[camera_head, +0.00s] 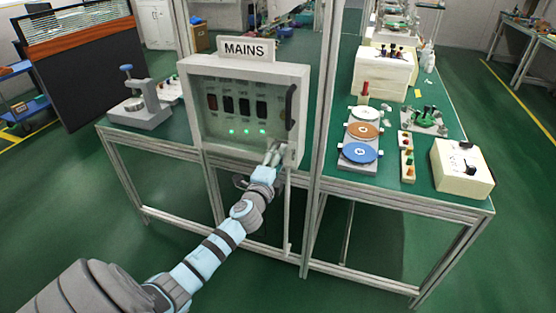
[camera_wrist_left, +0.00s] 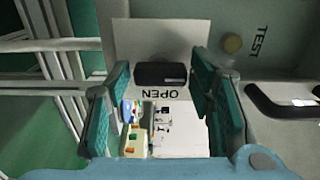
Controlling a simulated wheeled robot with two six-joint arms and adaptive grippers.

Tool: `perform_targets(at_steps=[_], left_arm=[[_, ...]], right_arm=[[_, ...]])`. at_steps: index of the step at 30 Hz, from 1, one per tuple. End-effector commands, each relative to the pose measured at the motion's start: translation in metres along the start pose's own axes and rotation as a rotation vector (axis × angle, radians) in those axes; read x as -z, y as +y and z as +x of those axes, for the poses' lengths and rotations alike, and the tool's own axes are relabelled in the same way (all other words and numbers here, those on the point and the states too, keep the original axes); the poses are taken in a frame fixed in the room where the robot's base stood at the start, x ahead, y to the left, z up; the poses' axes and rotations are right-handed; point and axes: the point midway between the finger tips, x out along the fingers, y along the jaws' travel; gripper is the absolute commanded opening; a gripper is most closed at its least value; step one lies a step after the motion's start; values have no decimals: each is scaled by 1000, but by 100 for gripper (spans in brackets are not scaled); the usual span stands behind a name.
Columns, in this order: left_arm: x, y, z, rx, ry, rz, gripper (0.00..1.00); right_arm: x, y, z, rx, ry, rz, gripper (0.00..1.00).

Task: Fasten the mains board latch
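The mains board (camera_head: 244,66) is a grey cabinet with a clear front and a MAINS sign (camera_head: 247,49) on top. Its latch is a black bar (camera_wrist_left: 162,74) on a pale plate, lying crosswise in the left wrist view. The word OPEN, upside down, is beside it. In the head view my left gripper (camera_head: 273,154) is at the board's lower right corner and hides the latch. In the left wrist view my left gripper (camera_wrist_left: 160,72) is open, its green-padded fingers on either side of the latch with gaps visible. My right gripper is in neither view.
A dark handle (camera_head: 289,107) stands on the board's right side; a round TEST button (camera_wrist_left: 232,43) is near the latch. A frame post (camera_head: 322,90) rises right of the board. The right bench holds coloured discs (camera_head: 360,152) and a cream box (camera_head: 462,166).

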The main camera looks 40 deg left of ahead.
Motion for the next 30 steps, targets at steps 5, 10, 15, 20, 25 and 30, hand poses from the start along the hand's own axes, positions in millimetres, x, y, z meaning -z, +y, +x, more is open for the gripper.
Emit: perform_targets(at_steps=[5,10,15,20,25,30], left_arm=[[0,0,0,0,0,1,60],[0,0,-1,0,0,2,60],[0,1,-26,0,2,4,60],[0,1,-72,-2,3,3,60],[0,1,-109,-2,2,2,60],[0,0,-120,1,1,2,60]], right_arm=[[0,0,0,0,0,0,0],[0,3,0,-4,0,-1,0],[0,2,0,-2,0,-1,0],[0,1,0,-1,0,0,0],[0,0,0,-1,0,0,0],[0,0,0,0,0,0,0]])
